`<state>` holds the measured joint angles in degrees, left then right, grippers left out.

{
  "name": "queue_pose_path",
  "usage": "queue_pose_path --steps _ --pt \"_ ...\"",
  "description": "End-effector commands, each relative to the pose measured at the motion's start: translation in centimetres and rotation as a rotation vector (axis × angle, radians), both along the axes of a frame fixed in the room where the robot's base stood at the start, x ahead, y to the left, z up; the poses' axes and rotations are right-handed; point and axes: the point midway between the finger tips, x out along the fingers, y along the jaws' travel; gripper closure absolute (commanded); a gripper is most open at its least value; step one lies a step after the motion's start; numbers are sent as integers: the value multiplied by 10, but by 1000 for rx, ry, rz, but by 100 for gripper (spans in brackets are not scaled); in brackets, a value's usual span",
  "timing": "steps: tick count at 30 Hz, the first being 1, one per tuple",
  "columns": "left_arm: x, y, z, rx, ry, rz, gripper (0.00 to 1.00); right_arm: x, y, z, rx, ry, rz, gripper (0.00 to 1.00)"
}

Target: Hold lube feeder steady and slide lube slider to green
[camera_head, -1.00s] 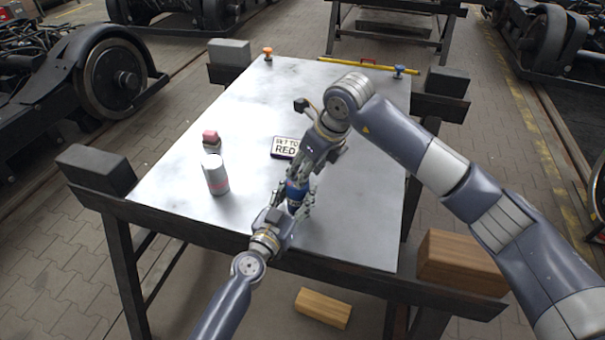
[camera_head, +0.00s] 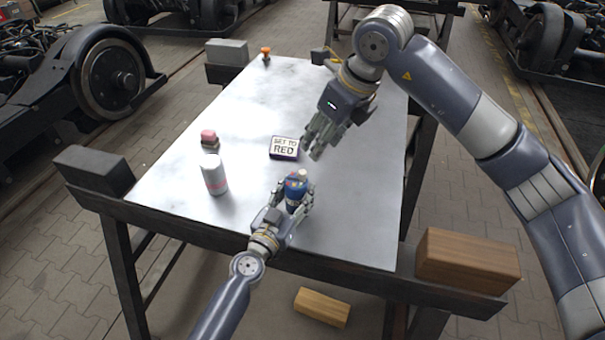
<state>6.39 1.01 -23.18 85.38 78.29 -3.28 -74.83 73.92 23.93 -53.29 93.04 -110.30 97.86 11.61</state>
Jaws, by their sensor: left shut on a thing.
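The lube feeder (camera_head: 295,187) is a small blue canister with a pale top, standing upright near the front of the metal table (camera_head: 240,215). Small coloured marks show near its top, but the lube slider's position is too small to make out. My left gripper (camera_head: 298,200) is shut around the feeder from the front. My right gripper (camera_head: 318,145) is above the table, behind and to the right of the feeder, apart from it. Its fingers point down, and I cannot tell how far they are parted.
A white can (camera_head: 214,175) and a pink-topped item (camera_head: 209,141) stand to the left. An orange knob-like item (camera_head: 266,54) is at the far edge. The table's right front is clear.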

Motion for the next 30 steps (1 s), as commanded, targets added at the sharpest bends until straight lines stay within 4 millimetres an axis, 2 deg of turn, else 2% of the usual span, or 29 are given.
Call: queue_pose_path --steps 5,6,8,21,26,30 --pt "0 0 -1 0 1 -1 80 0 0 0 0 0 0 61" --pt "0 0 -1 0 1 -1 45 0 0 0 0 0 0 61" --pt "0 0 -1 0 1 -1 31 0 0 0 0 0 -1 61" --pt "-4 2 0 0 0 0 30 0 0 -1 0 0 -1 61" --pt "-22 11 -2 1 2 1 30 0 0 -1 0 0 -1 61" --pt "-49 25 -2 4 2 0 30 0 0 -1 0 0 -1 61"
